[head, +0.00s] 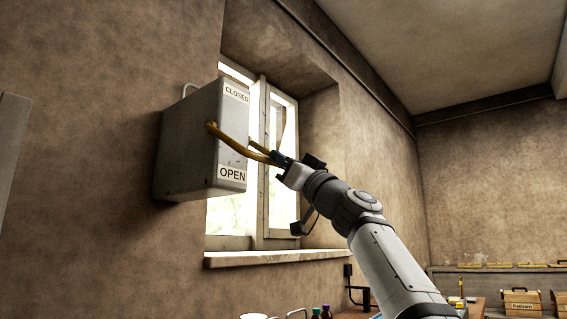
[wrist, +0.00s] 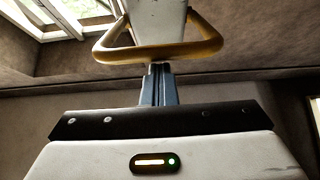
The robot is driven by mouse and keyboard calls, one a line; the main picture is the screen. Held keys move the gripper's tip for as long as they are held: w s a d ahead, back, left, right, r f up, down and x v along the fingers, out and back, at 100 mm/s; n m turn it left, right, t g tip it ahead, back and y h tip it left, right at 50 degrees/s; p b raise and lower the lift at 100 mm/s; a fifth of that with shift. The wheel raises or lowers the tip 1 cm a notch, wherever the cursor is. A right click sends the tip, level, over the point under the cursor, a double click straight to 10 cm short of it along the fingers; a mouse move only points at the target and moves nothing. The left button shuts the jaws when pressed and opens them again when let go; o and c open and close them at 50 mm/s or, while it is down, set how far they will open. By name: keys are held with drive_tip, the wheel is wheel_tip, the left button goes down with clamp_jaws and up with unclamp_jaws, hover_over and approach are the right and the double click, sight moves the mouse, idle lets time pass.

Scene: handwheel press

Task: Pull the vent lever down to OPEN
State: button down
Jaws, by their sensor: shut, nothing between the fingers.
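The vent box (head: 190,150) is a grey box on the wall, with a CLOSED label (head: 236,93) at the top of its front and an OPEN label (head: 232,174) at the bottom. The vent lever (head: 236,146) is a yellow loop that juts out between the labels and slopes down. In the wrist view its crossbar (wrist: 190,50) runs across the top. My gripper (head: 277,157) is at the lever's outer end. Its shut fingers (wrist: 159,70) reach the crossbar with nothing between them. The bar hides the fingertips' far side; I cannot tell whether they touch it.
A bright window (head: 262,160) with a sill (head: 290,257) lies behind the box and my arm. Below right are a bench with bottles (head: 326,312), a black bracket (head: 358,288) and wooden boxes (head: 521,302). The space in front of the box is otherwise clear.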

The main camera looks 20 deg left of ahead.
drive_tip(key=shift+w+a+f, duration=0.15)
drive_tip(key=shift+a+f, duration=0.15)
drive_tip(key=shift+f, duration=0.2)
drive_tip(key=shift+w+a+f, duration=0.15)
drive_tip(key=shift+a+f, duration=0.1)
drive_tip(key=shift+f, duration=0.2)
drive_tip(key=shift+b, duration=0.3)
drive_tip(key=s+d+r, duration=0.2)
drive_tip(key=d+r, duration=0.1)
drive_tip(key=d, duration=0.1)
wheel_tip(320, 180, down, 9)
drive_tip(key=d+b, duration=0.2)
drive_tip(key=b, duration=0.8)
drive_tip(key=shift+s+d+f, duration=0.2)
drive_tip(key=shift+s, duration=0.05)
